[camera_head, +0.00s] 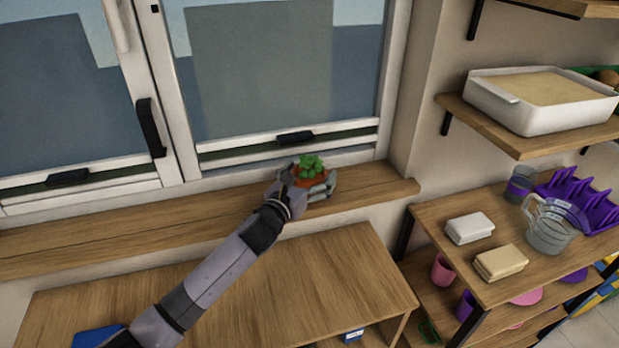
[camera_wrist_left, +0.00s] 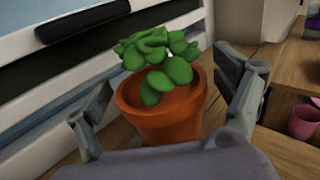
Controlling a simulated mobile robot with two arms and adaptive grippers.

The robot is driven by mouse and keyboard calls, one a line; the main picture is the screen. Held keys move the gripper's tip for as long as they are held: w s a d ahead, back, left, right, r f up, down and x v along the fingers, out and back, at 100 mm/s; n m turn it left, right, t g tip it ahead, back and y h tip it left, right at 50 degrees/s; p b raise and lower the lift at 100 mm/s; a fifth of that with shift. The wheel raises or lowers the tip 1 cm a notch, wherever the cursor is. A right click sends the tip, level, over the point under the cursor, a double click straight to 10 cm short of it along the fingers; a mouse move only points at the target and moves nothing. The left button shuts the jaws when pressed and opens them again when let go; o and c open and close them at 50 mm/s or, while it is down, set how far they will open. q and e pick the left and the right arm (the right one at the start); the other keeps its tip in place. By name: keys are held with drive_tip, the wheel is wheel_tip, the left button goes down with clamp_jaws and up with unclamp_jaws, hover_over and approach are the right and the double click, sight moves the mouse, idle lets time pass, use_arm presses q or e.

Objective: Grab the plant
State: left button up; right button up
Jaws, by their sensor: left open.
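The plant (camera_head: 311,166) is a small green succulent in a terracotta pot, standing upright on the wooden windowsill. In the left wrist view the plant (camera_wrist_left: 165,95) sits between the two fingers, with its pot's lower part hidden behind my gripper. My left gripper (camera_head: 312,190) reaches the sill from the lower left. Its fingers are open around the pot, one on each side, and a gap shows between the pot and each finger in the left wrist view (camera_wrist_left: 170,108). My right gripper is not in view.
The window frame (camera_head: 180,160) rises right behind the sill (camera_head: 120,225). A wooden cabinet top (camera_head: 320,275) below is mostly clear.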

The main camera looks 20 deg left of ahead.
use_arm(q)
drive_tip(key=shift+c, duration=0.4)
drive_tip(key=c, duration=1.5)
